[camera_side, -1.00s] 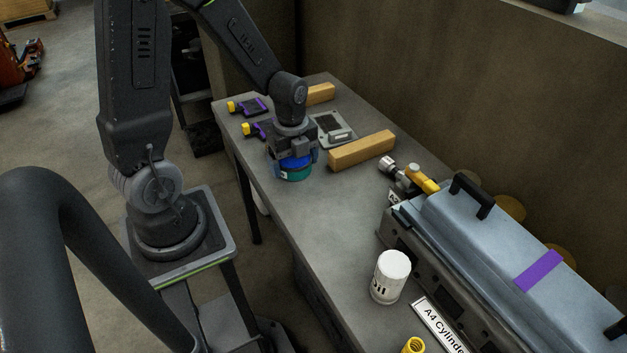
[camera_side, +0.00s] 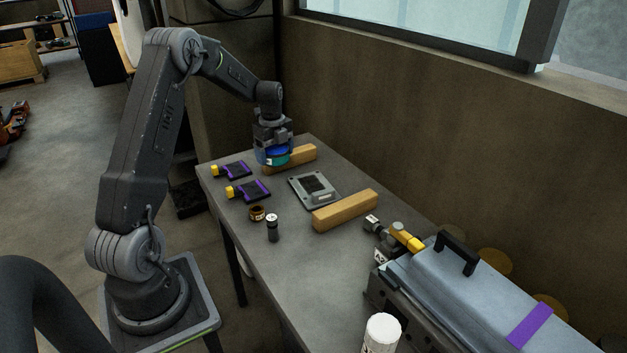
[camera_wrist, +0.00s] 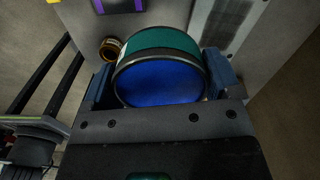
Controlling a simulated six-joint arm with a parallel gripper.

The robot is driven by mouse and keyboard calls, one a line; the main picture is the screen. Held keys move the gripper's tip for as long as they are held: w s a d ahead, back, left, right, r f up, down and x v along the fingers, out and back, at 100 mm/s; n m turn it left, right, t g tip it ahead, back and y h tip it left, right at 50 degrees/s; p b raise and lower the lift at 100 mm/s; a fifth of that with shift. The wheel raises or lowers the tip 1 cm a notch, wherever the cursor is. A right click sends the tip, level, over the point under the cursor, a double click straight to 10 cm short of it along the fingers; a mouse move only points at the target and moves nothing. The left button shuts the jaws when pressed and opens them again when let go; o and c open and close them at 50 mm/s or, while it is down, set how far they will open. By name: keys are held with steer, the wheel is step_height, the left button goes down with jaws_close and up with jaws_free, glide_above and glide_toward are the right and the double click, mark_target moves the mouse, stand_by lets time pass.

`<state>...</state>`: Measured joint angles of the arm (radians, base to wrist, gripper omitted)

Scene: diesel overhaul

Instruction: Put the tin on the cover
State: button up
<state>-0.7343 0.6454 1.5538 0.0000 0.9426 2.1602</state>
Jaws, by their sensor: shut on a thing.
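The tin (camera_side: 278,157), blue and teal with dark rims, is held between the jaws of my gripper (camera_side: 273,152) at the far end of the table in the side view. In the wrist view its blue round face (camera_wrist: 162,84) is towards me, with the green side beyond, and a finger on each side. It appears raised above the table, near the far wooden block. A large grey-blue cover (camera_side: 487,290) with a black handle and purple tape lies on the right, its top bare. A flat grey plate (camera_side: 301,192) with a dark centre lies on the table.
Wooden blocks (camera_side: 345,211) lie either side of the plate. Two purple-edged dark pieces with yellow ends (camera_side: 247,191), a brown ring (camera_side: 257,213) and a small dark bottle (camera_side: 272,229) lie nearby. A white can (camera_side: 381,333) stands in front. The wall (camera_side: 400,130) bounds the far side.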

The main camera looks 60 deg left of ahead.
steer(key=shift+w+a, duration=0.3)
steer(key=shift+a, duration=0.65)
glide_above(313, 187)
step_height(313, 187, down, 7)
steer(key=shift+r, duration=0.1)
steer(key=shift+f, duration=2.05)
steer(key=shift+f, duration=0.1)
steer(key=o, duration=1)
steer(key=shift+f, duration=0.1)
steer(key=shift+c, duration=0.2)
